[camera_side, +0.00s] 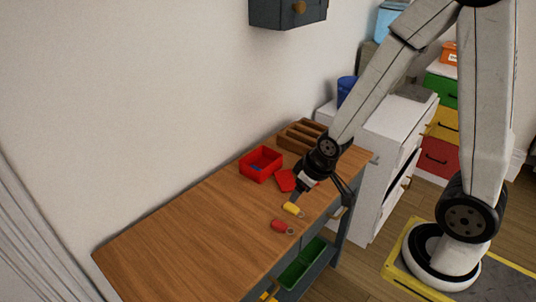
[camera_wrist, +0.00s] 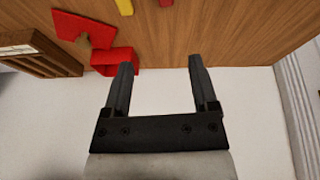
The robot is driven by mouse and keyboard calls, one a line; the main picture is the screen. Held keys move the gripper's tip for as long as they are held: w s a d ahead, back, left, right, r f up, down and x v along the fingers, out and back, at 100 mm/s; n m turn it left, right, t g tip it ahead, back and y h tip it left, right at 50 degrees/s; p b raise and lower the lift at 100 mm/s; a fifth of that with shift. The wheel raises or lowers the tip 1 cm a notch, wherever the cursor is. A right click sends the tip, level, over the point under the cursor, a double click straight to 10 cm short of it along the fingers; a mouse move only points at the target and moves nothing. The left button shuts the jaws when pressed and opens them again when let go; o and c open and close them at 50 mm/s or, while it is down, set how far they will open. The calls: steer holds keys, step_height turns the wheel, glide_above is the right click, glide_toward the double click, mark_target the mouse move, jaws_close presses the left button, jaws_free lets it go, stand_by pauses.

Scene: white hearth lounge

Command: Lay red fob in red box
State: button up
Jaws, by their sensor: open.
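The red fob (camera_side: 280,226) lies on the wooden table near its front edge, with a small ring at one end. Part of it shows at the top edge of the wrist view (camera_wrist: 166,2). The open red box (camera_side: 274,174) stands farther back by the wall, with something blue inside; it also shows in the wrist view (camera_wrist: 118,62). My gripper (camera_wrist: 160,64) is open with nothing between its fingers. In the side view my gripper (camera_side: 296,194) is over the table, close to a yellow fob; its height is hard to tell.
The yellow fob (camera_side: 292,208) lies beside the red one. A flat red piece (camera_side: 285,180), perhaps a lid, lies by the box. A wooden compartment tray (camera_side: 299,138) is at the far end. A grey cabinet (camera_side: 288,12) hangs above. The table's near left (camera_side: 190,240) is clear.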

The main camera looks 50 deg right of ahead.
steer(key=shift+g, duration=0.7)
steer(key=s+r, duration=0.1)
steer(key=a+r, duration=0.1)
steer(key=s+r, duration=0.1)
steer(key=shift+s+a+r, duration=0.15)
steer(key=shift+s+a, duration=0.1)
steer(key=shift+s, duration=0.05)
steer(key=shift+o, duration=0.3)
steer(key=shift+s+a+r+m, duration=0.15)
steer(key=shift+s+r+m, duration=0.2)
steer(key=shift+s, duration=0.1)
steer(key=shift+o, duration=0.2)
steer(key=shift+n+t+y, duration=0.5)
steer(key=shift+n+t, duration=0.3)
steer(key=shift+n, duration=0.15)
steer(key=shift+s+d+f+x, duration=0.15)
steer(key=shift+d+x, duration=0.35)
steer(key=shift+x, duration=1.85)
steer(key=shift+s+d+f+x, duration=0.1)
steer(key=shift+d+x, duration=0.45)
steer(key=shift+x, duration=1.75)
steer(key=shift+s+d+f+x, duration=0.15)
steer(key=shift+d+x, duration=0.35)
steer(key=shift+x, duration=1.85)
steer(key=shift+r, duration=0.1)
